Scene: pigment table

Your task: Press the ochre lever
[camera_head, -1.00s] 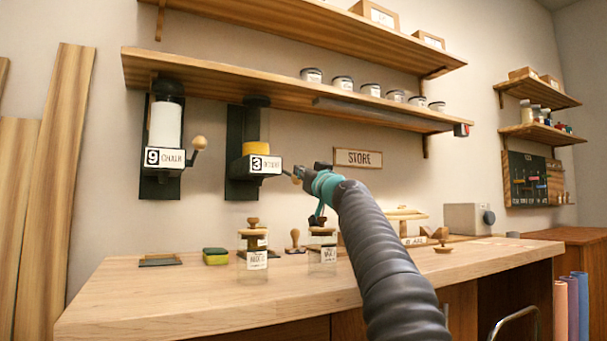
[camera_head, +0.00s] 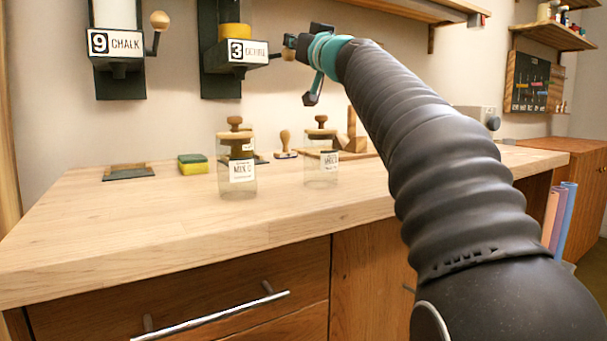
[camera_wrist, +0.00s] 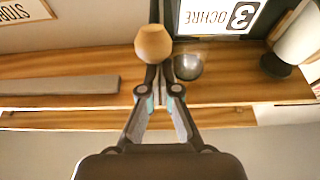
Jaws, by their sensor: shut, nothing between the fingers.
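The ochre dispenser (camera_head: 232,50) is a dark wall unit with a yellow cylinder and a label reading 3. Its label (camera_wrist: 217,14) shows upside down in the wrist view. The ochre lever's round wooden knob (camera_head: 288,55) is at the unit's right side, partly behind my gripper (camera_head: 291,42). In the wrist view the knob (camera_wrist: 153,43) lies across the closed fingers, slightly left of their middle. My gripper is shut and empty, right at the knob. I cannot tell whether it touches it.
The chalk dispenser (camera_head: 118,50) with its own knob (camera_head: 159,20) hangs to the left. The bench's front left is clear.

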